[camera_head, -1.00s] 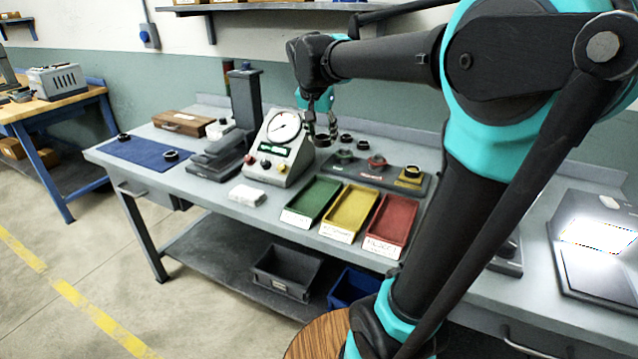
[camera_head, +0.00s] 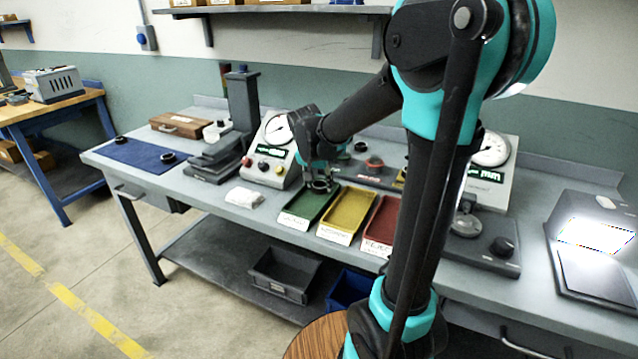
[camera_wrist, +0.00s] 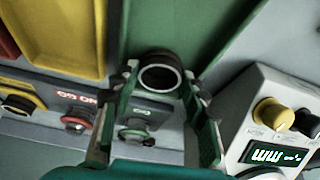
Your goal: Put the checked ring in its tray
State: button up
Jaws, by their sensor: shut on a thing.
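My gripper (camera_head: 320,180) is shut on a dark ring (camera_head: 320,186). In the wrist view the ring (camera_wrist: 160,76) sits between the two fingertips, with its round opening facing the camera. The gripper holds it over the far end of the green tray (camera_head: 304,207), which also shows behind the ring in the wrist view (camera_wrist: 200,22). The exact height above the tray is hard to tell. The yellow tray (camera_head: 347,212) and the red tray (camera_head: 381,222) lie to the right of the green one. All three have white labels in front.
A dial gauge unit (camera_head: 270,160) with a green display stands left of the gripper. A dark stand with coloured ring seats (camera_head: 374,163) lies behind the trays. A white cloth (camera_head: 244,197) lies near the front edge.

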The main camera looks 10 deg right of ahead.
jog(key=shift+f, duration=0.15)
jog(key=o, duration=1.1)
jog(key=shift+c, duration=0.2)
jog(key=v, duration=1.2)
jog(key=shift+a, duration=0.1)
